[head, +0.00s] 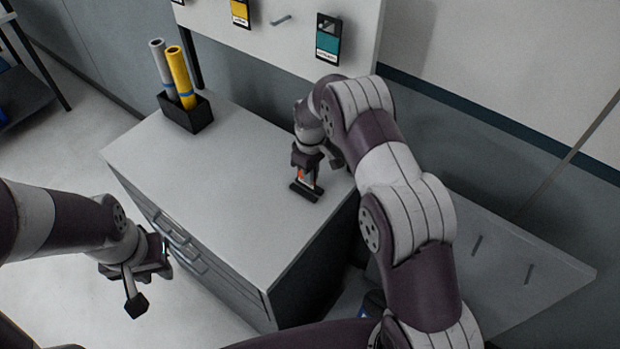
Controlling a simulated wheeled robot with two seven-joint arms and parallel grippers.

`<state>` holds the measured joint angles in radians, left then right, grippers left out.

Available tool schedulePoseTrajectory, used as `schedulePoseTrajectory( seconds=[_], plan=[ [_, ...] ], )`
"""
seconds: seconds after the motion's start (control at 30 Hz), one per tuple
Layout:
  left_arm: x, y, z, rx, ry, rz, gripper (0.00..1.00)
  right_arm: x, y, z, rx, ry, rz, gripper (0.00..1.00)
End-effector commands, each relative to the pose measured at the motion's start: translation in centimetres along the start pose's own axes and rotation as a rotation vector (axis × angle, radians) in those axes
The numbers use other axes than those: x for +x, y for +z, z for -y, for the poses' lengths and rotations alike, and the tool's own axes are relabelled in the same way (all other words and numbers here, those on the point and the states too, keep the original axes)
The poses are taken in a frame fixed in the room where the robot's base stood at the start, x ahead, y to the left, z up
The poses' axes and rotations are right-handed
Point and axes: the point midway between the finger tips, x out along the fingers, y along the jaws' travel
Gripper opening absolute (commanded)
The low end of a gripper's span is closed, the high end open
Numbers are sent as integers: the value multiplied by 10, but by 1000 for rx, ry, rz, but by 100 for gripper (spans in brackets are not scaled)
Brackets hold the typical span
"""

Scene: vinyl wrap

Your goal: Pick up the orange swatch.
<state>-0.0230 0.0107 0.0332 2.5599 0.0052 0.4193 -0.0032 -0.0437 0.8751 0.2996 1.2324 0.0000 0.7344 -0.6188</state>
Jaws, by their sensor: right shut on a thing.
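The orange swatch (301,175) is at the right part of the grey cabinet top, mostly hidden by my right gripper. Only a small orange and white part of it shows between the dark fingers. My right gripper (306,178) is shut on it, low over the cabinet top, by a small black base (305,191). I cannot tell whether the swatch touches that base. My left gripper (150,281) hangs to the left of the cabinet front, away from the swatch. Its jaw opening is hard to make out.
A white panel (285,40) behind holds a yellow swatch (240,12), a teal swatch (328,38) and an empty peg (281,20). A grey shelf (510,255) stands at right.

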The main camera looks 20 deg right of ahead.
Motion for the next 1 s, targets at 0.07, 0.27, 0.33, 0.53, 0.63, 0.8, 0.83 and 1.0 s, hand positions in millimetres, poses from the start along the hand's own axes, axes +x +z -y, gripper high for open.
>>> schedulePoseTrajectory(
  seconds=[0.07,0.27,0.33,0.53,0.63,0.8,0.83,1.0],
  plan=[
    [12,2,0,0,0,0,30,-11,-1,-1,0,3,-4,0],
    [27,3,0,0,0,0,30,-40,29,25,-1,2,-2,0],
    [32,4,0,0,0,0,30,-51,43,36,-1,2,-3,0],
    [44,5,0,0,0,0,30,-77,76,64,0,2,-3,0],
    [45,6,0,0,0,0,30,-85,85,72,0,0,-1,0],
    [46,6,0,0,0,0,30,-90,90,76,0,-1,1,0],
    [45,5,0,0,0,0,30,-90,90,76,0,-1,1,0],
    [45,5,0,0,0,0,30,-90,90,75,0,0,1,0]
  ],
)
